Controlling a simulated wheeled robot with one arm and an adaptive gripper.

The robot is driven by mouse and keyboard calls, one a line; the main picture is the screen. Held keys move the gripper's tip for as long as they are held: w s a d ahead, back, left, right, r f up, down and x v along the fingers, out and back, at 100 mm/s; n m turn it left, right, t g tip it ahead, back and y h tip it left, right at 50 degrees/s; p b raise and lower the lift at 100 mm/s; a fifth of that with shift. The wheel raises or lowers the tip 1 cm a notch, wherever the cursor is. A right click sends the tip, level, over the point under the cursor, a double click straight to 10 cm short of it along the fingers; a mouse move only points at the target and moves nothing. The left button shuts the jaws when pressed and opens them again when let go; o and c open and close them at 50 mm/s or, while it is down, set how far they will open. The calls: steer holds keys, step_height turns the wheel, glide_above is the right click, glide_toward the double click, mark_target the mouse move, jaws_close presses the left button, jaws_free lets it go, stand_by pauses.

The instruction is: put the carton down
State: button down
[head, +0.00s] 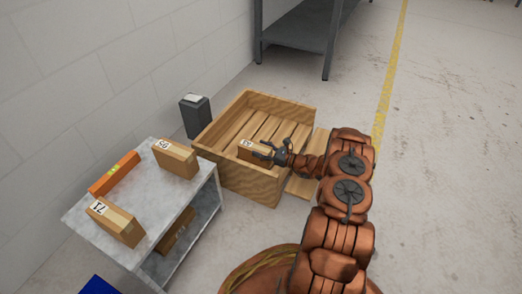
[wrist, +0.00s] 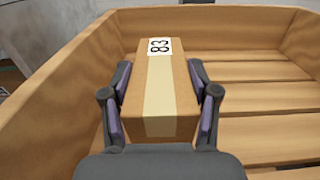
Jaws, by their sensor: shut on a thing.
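A brown carton (wrist: 165,95) with a white label reading 83 and a pale tape strip sits between the two fingers of my gripper (wrist: 160,110) in the wrist view. Both fingers press against its sides. In the head view the same carton (head: 254,152) is inside the wooden crate (head: 240,183), near its front left corner, with my gripper (head: 278,152) at its right side. I cannot tell whether the carton's underside touches the crate floor.
A grey table (head: 160,203) on the left bears carton 95 (head: 176,160), carton 71 (head: 115,222) and an orange box (head: 114,174). A dark bin-like box (head: 195,117) stands behind the crate. The crate's slatted floor (wrist: 265,99) is bare on the right.

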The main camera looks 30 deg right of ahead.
steer(key=shift+c, duration=1.4)
jaws_free()
steer(key=shift+f, duration=0.1)
